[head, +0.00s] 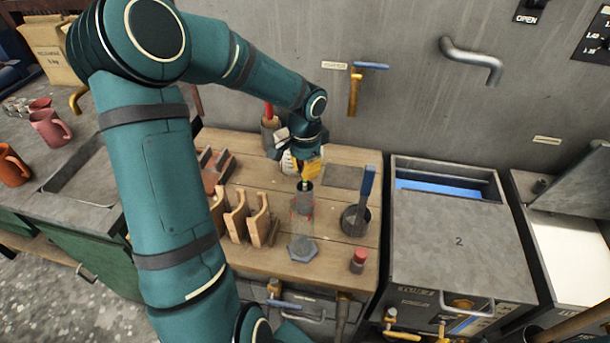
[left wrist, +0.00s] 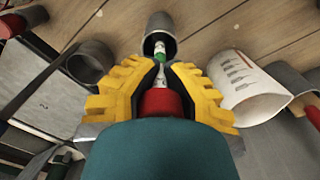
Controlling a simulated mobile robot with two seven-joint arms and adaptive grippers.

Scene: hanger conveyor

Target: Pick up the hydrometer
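The hydrometer (left wrist: 159,58) is a thin stem with white and green parts. Its lower end is at the mouth of a grey cylindrical holder (left wrist: 160,28); I cannot tell how deep it sits. In the head view its green part (head: 307,186) shows just above the grey holder (head: 304,197). My left gripper (head: 309,170) has yellow fingers pointing down over the holder. In the left wrist view the fingertips (left wrist: 164,70) close in on both sides of the stem. A red part (left wrist: 162,102) shows between the fingers. My right gripper is not in view.
A white jug with printed marks (left wrist: 240,80) stands close beside the gripper. A grey pot with a blue-handled tool (head: 355,218), wooden stands (head: 238,215), a grey hexagonal piece (head: 302,248) and a red-capped jar (head: 358,260) are around the holder. A grey bin (head: 450,240) is at right.

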